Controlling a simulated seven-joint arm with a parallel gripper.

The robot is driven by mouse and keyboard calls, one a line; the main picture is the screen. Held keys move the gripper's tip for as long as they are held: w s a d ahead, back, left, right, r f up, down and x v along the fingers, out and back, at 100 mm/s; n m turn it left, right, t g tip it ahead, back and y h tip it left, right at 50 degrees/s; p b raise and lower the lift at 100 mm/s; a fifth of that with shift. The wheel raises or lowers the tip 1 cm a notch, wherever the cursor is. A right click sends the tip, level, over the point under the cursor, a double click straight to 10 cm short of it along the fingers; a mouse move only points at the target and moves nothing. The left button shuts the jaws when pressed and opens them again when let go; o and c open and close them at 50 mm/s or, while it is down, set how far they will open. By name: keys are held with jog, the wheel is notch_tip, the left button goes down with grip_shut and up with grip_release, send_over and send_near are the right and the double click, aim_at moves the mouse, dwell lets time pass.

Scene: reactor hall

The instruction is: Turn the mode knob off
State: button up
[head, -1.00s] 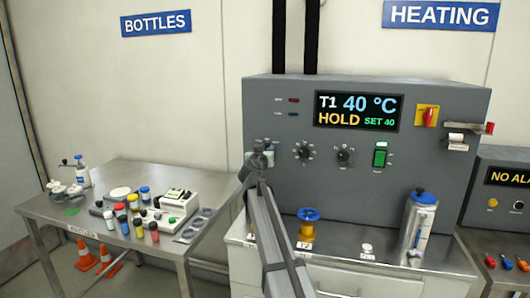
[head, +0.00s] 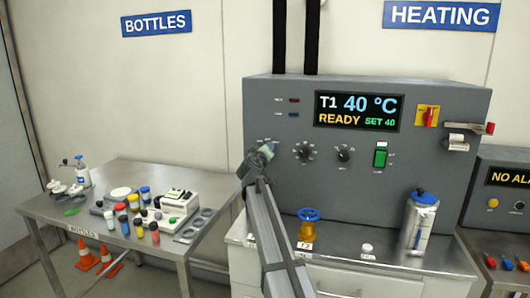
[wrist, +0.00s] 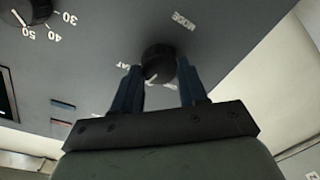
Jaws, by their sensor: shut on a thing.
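The mode knob (wrist: 158,58) is a round black knob on the grey panel, under the label MODE in the wrist view. Its white pointer mark is partly visible, near lettering ending in "AT" that is partly covered. My gripper (wrist: 159,74) is shut on the knob, one blue finger on each side. In the head view my gripper (head: 264,153) is at the left end of the panel's knob row and hides the knob. The display (head: 357,111) reads T1 40 °C, READY, SET 40.
The heating panel (head: 450,100) has two more dials (head: 304,151) to the right of my gripper, a green switch (head: 380,155) and a red-and-yellow switch (head: 428,117). A blue valve wheel (head: 308,214) stands below. A side table (head: 150,170) with bottles is at the left.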

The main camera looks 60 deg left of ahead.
jog(key=shift+n, duration=1.3)
jog(key=o, duration=1.1)
jog(key=shift+c, duration=0.2)
jog(key=v, duration=1.4)
jog(key=shift+a+r, duration=0.1)
